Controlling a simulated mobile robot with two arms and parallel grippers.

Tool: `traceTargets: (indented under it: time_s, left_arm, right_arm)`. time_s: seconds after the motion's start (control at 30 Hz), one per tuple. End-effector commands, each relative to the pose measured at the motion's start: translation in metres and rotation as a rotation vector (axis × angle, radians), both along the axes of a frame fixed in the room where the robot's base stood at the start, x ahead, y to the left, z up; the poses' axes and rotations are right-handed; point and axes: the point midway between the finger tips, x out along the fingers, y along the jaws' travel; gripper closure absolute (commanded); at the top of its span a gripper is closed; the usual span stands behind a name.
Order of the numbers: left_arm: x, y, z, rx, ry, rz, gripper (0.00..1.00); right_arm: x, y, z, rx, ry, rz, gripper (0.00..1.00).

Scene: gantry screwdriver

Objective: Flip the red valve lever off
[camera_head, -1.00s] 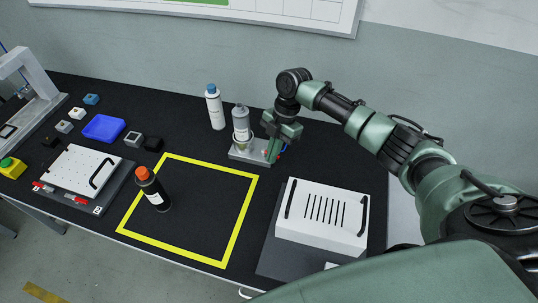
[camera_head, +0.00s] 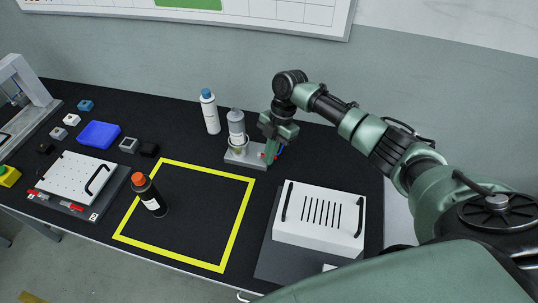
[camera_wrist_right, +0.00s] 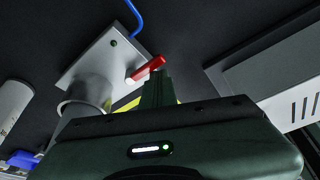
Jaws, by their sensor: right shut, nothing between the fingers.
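The red valve lever (camera_wrist_right: 149,67) shows in the right wrist view, on a small valve at the edge of a grey base plate (camera_wrist_right: 88,58). In the head view the plate (camera_head: 240,157) stands at the back of the table and the lever is mostly hidden by my right gripper. My right gripper (camera_head: 269,161) points down at the plate's right end. Its shut fingers (camera_wrist_right: 157,88) are empty and lie right beside the lever; I cannot tell whether they touch it. My left gripper is not in view.
A grey bottle (camera_head: 237,128) stands in a holder on the plate, and a blue-capped bottle (camera_head: 211,113) is to its left. A white box (camera_head: 320,217) with handles is at the front right.

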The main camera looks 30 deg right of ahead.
Motion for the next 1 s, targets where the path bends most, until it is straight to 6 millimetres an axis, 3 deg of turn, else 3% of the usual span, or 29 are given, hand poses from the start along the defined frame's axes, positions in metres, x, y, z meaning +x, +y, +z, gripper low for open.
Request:
traceTargets:
  time_s: [0.23, 0.5, 0.7, 1.0]
  left_arm:
    - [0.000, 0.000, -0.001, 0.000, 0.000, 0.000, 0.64]
    - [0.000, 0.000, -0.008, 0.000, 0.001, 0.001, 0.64]
    - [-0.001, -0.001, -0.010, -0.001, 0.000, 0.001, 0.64]
    - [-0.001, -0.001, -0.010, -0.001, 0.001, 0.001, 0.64]
  right_arm:
    - [0.004, -0.009, 0.008, -0.012, -0.007, -0.010, 1.00]
    - [0.008, -0.019, 0.050, -0.008, -0.008, -0.006, 1.00]
    - [0.010, -0.023, 0.072, -0.004, -0.005, -0.002, 1.00]
    - [0.009, -0.023, 0.075, -0.003, -0.001, 0.000, 1.00]
